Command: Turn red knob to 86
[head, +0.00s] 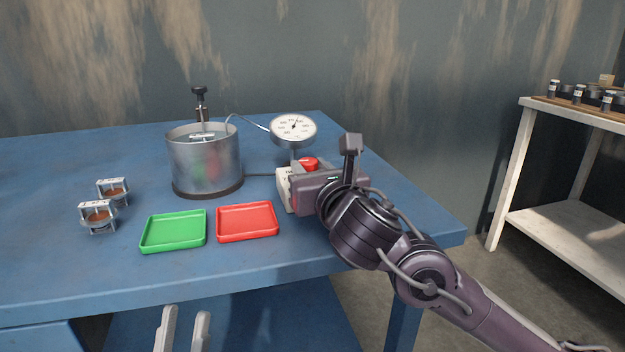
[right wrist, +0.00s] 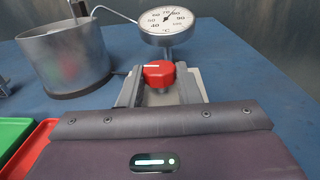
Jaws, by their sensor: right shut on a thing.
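The red knob (head: 308,163) sits on top of a pale control box (head: 285,190) on the blue table. It also shows in the right wrist view (right wrist: 158,74), with a white mark on its top. My right gripper (right wrist: 158,82) has one finger on each side of the knob and is shut on it. The round white gauge (head: 293,128) stands behind the knob. In the right wrist view the gauge's needle (right wrist: 167,18) points up and slightly right, at roughly the 70 to 80 numbers. My left gripper (head: 185,314) is open and empty at the bottom edge, in front of the table.
A metal pot (head: 205,165) stands left of the gauge, joined to it by a thin tube. A green tray (head: 174,231) and a red tray (head: 247,222) lie in front. Two small framed parts (head: 97,216) sit at left. A white shelf (head: 565,240) stands at right.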

